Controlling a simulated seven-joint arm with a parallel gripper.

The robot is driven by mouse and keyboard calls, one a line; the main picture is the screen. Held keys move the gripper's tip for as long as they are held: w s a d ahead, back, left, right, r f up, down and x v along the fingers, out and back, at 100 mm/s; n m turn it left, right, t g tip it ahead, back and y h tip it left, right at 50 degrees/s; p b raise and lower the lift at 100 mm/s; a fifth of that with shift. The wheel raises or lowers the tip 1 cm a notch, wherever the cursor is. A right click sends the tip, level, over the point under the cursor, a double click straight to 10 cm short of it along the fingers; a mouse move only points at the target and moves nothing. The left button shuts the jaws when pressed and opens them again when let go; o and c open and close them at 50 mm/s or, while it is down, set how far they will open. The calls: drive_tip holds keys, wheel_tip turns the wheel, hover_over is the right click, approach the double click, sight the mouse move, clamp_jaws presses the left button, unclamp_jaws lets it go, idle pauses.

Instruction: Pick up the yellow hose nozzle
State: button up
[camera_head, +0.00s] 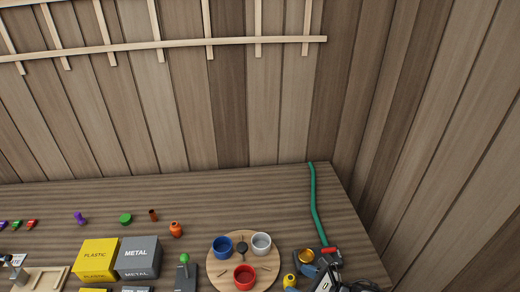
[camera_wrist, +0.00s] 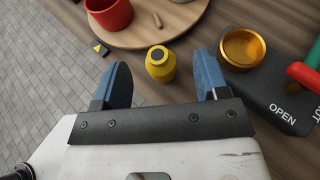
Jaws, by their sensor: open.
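The yellow hose nozzle (camera_wrist: 160,65) stands on the workbench, a small yellow piece with a dark round top. It also shows at the bottom of the head view (camera_head: 289,281). My gripper (camera_wrist: 161,62) is open, with one blue finger on each side of the nozzle in the wrist view. Gaps show between the nozzle and both fingers, and nothing is held. How far the fingertips are above the bench is hard to tell. In the head view my gripper (camera_head: 299,280) is beside the nozzle, partly cut off by the lower edge.
A gold cup (camera_wrist: 242,48) sits on a dark panel marked OPEN (camera_wrist: 268,98), close to the right finger. A green hose (camera_head: 314,200) with a red end lies to the right. A round wooden board (camera_head: 216,271) with blue, white and red cups is to the left.

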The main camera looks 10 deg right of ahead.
sight(293, 280)
drive_tip(key=shift+w+a, duration=0.15)
drive_tip(key=shift+a, duration=0.05)
drive_tip(key=shift+x, duration=2.4)
drive_tip(key=shift+c, duration=0.2)
drive_tip(key=c, duration=1)
